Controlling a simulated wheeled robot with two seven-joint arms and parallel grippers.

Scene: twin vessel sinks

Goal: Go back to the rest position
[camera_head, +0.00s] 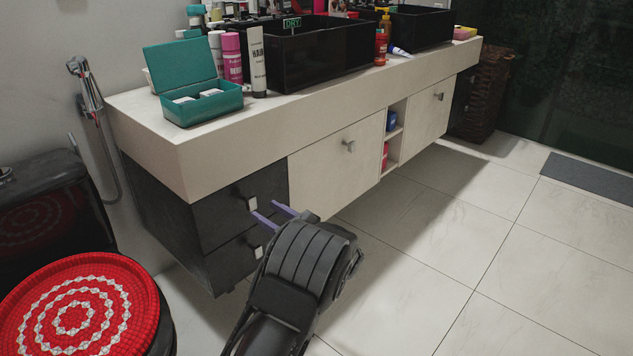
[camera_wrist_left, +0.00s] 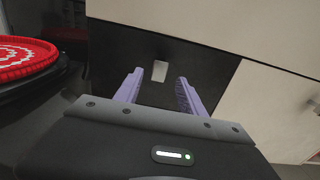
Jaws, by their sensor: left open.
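My left gripper (camera_head: 272,215) is open, its two purple fingers pointing at the dark drawers under the left end of the counter. In the left wrist view the open fingers (camera_wrist_left: 158,92) stand apart with nothing between them. A pale drawer handle (camera_wrist_left: 160,71) shows just beyond the fingertips, and I cannot tell whether they touch the drawer. The upper dark drawer (camera_head: 228,206) and the lower dark drawer (camera_head: 225,262) look shut. My right gripper is in neither view.
The cream counter (camera_head: 230,135) carries black sinks (camera_head: 320,55), an open teal box (camera_head: 200,105) and several bottles. A toilet with a red patterned cover (camera_head: 75,310) stands at left. A grey mat (camera_head: 590,178) lies far right.

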